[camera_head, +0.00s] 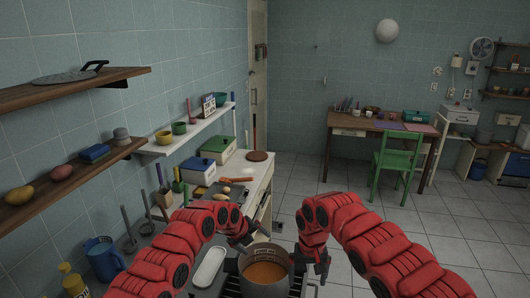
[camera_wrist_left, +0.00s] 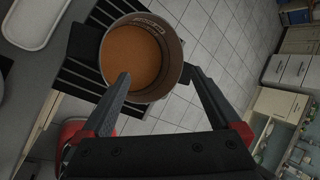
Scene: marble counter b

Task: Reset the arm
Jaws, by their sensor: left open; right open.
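My left gripper (camera_head: 242,246) hangs at the left side of a metal pot in the head view. In the left wrist view its two dark fingers (camera_wrist_left: 157,77) are spread apart, with nothing seen clamped between them. My right gripper (camera_head: 316,266) points down just to the right of the pot, open. The pot (camera_head: 264,289) holds orange-brown liquid and stands upright on a dark stove grate. It also shows in the left wrist view (camera_wrist_left: 173,45), past the fingertips. I cannot tell whether the left fingers touch it.
A white tray (camera_head: 209,268) lies left of the pot. A blue jug (camera_head: 103,258) stands at the lower left. Shelves (camera_head: 60,190) run along the left wall.

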